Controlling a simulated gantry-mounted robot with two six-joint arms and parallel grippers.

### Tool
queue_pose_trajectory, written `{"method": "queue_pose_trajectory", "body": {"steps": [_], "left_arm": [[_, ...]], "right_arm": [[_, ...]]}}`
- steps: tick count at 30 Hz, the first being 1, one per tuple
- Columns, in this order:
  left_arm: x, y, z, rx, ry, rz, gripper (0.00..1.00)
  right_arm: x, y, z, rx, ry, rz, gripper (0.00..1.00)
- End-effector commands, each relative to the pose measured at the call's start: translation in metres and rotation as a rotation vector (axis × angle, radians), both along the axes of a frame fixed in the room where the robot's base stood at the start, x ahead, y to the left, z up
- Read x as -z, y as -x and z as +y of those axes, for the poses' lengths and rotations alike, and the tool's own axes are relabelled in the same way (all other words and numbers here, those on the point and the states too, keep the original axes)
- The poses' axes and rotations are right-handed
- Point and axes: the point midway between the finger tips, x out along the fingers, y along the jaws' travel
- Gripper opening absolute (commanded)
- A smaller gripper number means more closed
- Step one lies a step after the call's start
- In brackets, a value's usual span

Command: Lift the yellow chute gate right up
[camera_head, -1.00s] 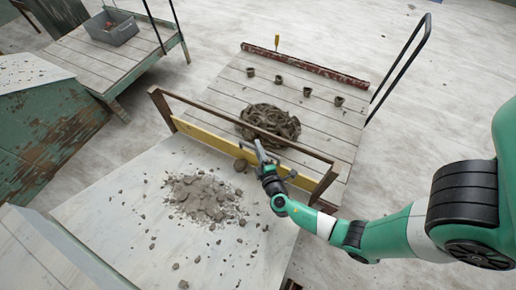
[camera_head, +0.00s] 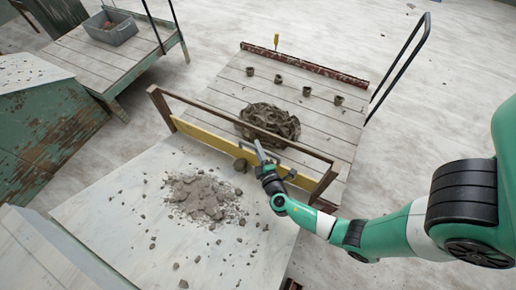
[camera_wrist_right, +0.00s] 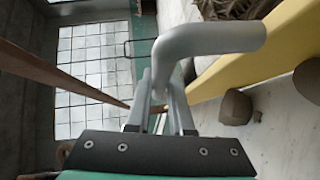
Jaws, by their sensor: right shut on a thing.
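The yellow chute gate (camera_head: 207,139) is a long flat board standing across the far end of the pale clay-strewn surface, inside a brown frame (camera_head: 228,118). A gap shows between its top edge and the frame's top rail. My right gripper (camera_head: 264,163) is at the gate's near side, right of its middle. In the right wrist view the right gripper (camera_wrist_right: 160,92) is shut on a grey bent bar handle (camera_wrist_right: 210,40), and the yellow gate (camera_wrist_right: 262,48) runs along the right. The gate's part behind my gripper is hidden. My left gripper is not in view.
A pile of clay crumbs (camera_head: 203,196) lies on the pale surface (camera_head: 120,220), and a round lump (camera_head: 240,165) sits by the gate. Beyond is a plank cart (camera_head: 325,120) with a coiled clay heap (camera_head: 270,121), small pots and a red-brown bar (camera_head: 305,64).

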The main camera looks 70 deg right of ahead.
Motion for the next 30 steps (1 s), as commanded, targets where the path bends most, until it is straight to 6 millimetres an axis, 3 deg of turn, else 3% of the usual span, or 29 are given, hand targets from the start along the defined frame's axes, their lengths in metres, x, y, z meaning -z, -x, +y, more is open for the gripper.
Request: {"method": "queue_pose_trajectory", "body": {"steps": [16,24,30], "left_arm": [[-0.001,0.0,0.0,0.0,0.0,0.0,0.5],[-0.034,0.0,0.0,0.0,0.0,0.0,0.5],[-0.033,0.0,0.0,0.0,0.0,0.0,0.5]], "right_arm": [[0.0,0.0,0.0,0.0,-0.002,0.001,0.0],[-0.043,0.0,0.0,0.0,0.002,-0.001,0.0],[-0.043,0.0,0.0,0.0,0.001,-0.002,0.0]]}}
